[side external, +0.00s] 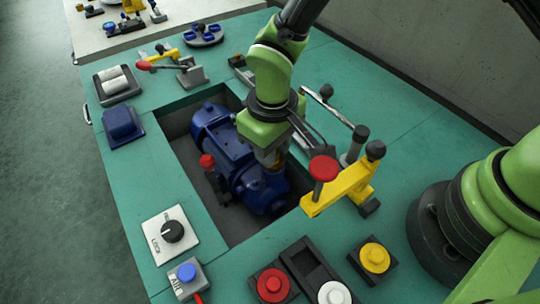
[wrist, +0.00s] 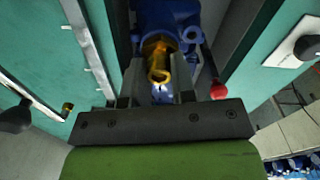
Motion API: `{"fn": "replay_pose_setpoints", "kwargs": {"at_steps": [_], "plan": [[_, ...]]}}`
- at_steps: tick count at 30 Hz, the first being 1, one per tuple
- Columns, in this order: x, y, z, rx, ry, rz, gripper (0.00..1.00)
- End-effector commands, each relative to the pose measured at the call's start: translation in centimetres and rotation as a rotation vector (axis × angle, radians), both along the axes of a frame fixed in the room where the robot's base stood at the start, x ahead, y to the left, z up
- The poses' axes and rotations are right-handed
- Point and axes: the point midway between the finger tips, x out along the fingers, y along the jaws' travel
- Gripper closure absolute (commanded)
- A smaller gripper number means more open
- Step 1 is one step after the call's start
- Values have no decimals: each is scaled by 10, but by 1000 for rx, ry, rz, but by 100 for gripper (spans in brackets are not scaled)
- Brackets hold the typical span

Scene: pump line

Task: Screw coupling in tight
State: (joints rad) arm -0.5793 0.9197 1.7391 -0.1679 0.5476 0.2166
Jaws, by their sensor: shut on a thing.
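The blue pump (side external: 225,140) lies in the dark recess of the green bench. It also shows at the top of the wrist view (wrist: 180,18). The brass coupling (wrist: 158,62) sits at the pump's port, its hollow end facing the wrist camera. My gripper (side external: 270,158) points down over the pump's near end. In the wrist view its two fingers (wrist: 160,75) stand on either side of the coupling and are shut on it. How deep the coupling's thread sits in the port is hidden.
A yellow clamp (side external: 340,188) with a red knob stands right of the recess, close to my gripper. A red-handled clamp (side external: 185,70) stands behind. A lock dial (side external: 172,232) and several push buttons (side external: 272,285) are along the front.

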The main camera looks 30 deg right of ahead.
Motion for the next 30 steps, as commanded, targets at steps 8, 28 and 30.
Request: {"fn": "replay_pose_setpoints", "kwargs": {"at_steps": [8, 28, 30], "plan": [[-4, 6, 3, 19, 13, -983, 62], [-4, 6, 45, 19, 12, -981, 62], [-4, 5, 46, 18, 12, -979, 62]]}}
